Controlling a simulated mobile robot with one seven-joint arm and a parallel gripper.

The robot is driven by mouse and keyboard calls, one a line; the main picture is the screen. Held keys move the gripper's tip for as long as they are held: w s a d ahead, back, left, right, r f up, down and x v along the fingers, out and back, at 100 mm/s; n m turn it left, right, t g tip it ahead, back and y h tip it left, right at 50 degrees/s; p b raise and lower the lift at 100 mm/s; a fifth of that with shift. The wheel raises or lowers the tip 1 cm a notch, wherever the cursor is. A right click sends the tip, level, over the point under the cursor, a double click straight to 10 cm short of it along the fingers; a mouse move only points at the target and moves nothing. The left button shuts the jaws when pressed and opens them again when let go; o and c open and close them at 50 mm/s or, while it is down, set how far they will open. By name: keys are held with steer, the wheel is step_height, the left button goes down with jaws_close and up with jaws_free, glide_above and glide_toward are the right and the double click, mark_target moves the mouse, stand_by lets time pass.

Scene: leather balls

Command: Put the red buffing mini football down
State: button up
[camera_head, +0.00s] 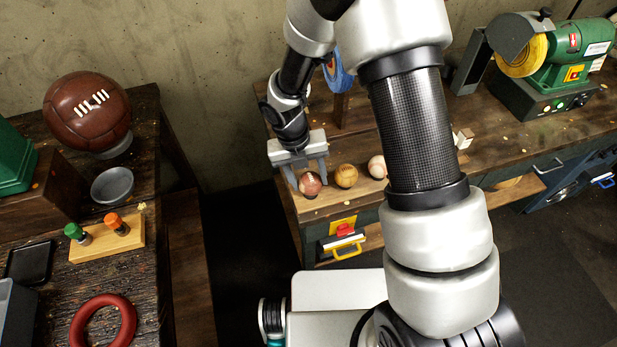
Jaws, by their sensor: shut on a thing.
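The red mini football (310,184) is a small reddish-brown ball with pale marks, near the front left corner of the wooden workbench (345,201). My gripper (309,180) points down over it, with one finger on each side, shut on the ball. The ball is at or just above the bench top; I cannot tell whether it touches the wood. To its right are a tan ball (346,175) and a whitish ball (377,167), the latter close beside my arm.
A green bench grinder (570,55) stands at the bench's far right. A left table holds a large brown ball (88,110), a grey bowl (112,185) and a red ring (103,320). A dark gap separates the tables. My arm hides the bench's middle.

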steer(key=shift+f, duration=0.35)
steer(key=o, duration=0.9)
steer(key=shift+r, duration=0.15)
